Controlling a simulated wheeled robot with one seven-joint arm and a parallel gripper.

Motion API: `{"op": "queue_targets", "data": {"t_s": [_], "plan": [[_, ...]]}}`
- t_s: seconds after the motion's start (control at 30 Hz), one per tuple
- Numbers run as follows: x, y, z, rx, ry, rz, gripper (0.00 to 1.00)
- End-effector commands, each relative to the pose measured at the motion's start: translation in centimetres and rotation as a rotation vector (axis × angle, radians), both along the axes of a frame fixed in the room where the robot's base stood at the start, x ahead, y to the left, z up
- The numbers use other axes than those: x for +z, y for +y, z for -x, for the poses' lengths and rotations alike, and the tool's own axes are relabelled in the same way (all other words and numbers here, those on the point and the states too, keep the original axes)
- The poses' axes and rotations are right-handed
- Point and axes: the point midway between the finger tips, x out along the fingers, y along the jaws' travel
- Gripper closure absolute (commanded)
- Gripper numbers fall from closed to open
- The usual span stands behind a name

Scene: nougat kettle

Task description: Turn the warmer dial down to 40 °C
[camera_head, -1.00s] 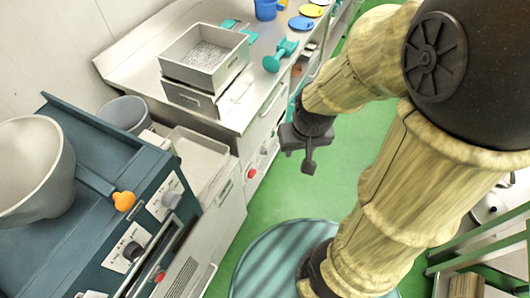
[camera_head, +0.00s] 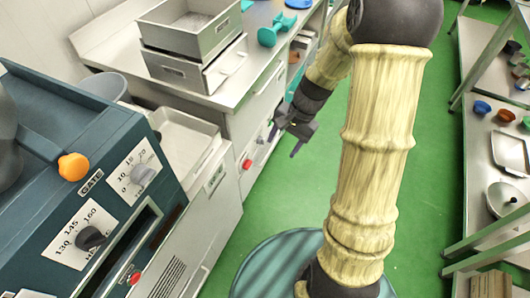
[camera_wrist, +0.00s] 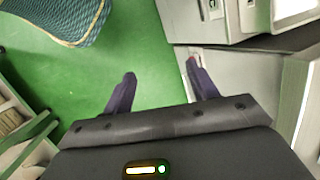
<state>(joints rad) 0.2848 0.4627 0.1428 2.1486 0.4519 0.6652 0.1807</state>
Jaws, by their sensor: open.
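My gripper (camera_head: 284,142) hangs over the green floor, to the right of the grey cabinet fronts in the head view. In the wrist view my gripper (camera_wrist: 161,70) has its two dark fingers spread wide with nothing between them. I cannot make out a dial marked 40 °C. The teal machine at left carries a black dial (camera_head: 91,238) on a plate marked 130, 145 and 160. It also carries a grey dial (camera_head: 143,175) on a plate marked 10, 15 and 20. A red knob or button (camera_head: 247,164) sits on the grey cabinet front, apart from my gripper.
An orange knob (camera_head: 73,167) tops the teal machine. A shallow tray (camera_head: 184,147) sits between machine and counter. Shelves (camera_head: 481,160) stand at right. Green floor (camera_head: 440,130) lies between.

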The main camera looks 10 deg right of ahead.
Motion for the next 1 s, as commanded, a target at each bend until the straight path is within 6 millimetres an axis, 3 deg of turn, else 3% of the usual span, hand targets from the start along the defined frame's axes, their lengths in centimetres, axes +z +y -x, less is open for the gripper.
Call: {"op": "queue_targets", "data": {"t_s": [0.03,0.57,0.77,1.0], "plan": [[-3.3,-0.2,-0.9,-0.050,0.026,-0.039,0.42],[-20.7,-1.8,-10.1,-0.548,0.245,-0.532,0.42],[-26.7,-3.9,-13.8,-0.720,0.304,-0.755,0.42],[-33.7,-8.2,-17.6,-0.908,0.350,-1.048,0.42]]}}
